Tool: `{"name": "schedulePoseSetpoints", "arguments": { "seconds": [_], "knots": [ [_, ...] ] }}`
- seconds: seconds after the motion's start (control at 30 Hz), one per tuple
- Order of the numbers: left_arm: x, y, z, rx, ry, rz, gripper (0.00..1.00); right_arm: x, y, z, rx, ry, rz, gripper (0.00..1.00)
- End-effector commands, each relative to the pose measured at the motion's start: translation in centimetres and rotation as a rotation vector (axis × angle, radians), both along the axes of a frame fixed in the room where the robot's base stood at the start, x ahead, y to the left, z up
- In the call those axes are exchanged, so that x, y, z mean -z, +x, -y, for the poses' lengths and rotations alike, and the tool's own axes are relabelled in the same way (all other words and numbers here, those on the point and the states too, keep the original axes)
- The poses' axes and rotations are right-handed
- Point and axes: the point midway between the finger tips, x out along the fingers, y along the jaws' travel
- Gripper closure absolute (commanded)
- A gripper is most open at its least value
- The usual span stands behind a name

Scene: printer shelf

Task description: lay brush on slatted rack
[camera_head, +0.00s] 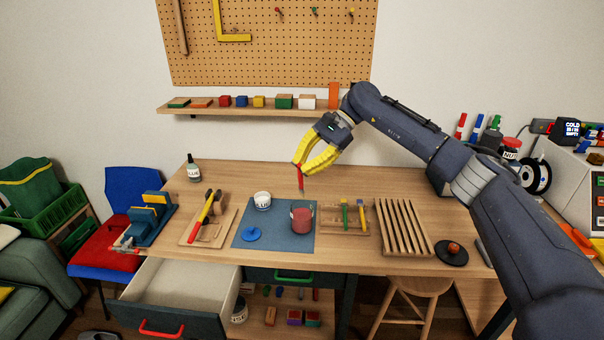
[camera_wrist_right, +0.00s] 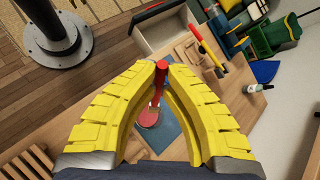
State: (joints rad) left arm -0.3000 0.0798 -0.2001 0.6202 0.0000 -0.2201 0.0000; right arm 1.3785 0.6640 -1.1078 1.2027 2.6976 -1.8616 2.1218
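My right gripper (camera_head: 301,168) has yellow fingers shut on a red-handled brush (camera_head: 300,180). It holds the brush roughly upright, handle at the fingertips and tip down, above the back of the blue mat (camera_head: 272,240). In the right wrist view the red handle (camera_wrist_right: 161,74) sits between the two fingertips (camera_wrist_right: 160,68). The slatted rack (camera_head: 405,228) lies on the table to the right, its wooden slats bare. A red paint pot (camera_head: 302,220) stands on the mat below and in front of the brush; it also shows in the wrist view (camera_wrist_right: 149,117). My left gripper is not in view.
A wooden tray (camera_head: 345,218) with tools stands between mat and rack. A black disc with an orange knob (camera_head: 452,253) is right of the rack. A drawer (camera_head: 190,295) hangs open at front left.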

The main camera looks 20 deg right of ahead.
Motion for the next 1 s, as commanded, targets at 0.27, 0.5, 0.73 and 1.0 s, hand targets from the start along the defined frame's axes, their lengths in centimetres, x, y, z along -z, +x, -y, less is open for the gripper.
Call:
{"name": "schedulePoseSetpoints", "arguments": {
  "seconds": [0.27, 0.5, 0.73, 1.0],
  "knots": [
    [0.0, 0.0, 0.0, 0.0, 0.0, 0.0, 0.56, 1.4, 0.0, 0.0, 0.0, 0.001, -0.003, 1.0],
    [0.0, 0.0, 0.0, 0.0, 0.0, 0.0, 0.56, 4.3, 0.0, 0.0, 0.0, 0.001, -0.003, 1.0],
    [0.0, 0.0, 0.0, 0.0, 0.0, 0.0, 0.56, 5.9, 0.8, 0.3, 0.0, 0.002, -0.002, 1.0],
    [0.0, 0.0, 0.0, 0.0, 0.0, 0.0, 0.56, 6.5, 1.1, 0.4, 0.0, 0.0, 0.0, 1.0]
  ]
}}
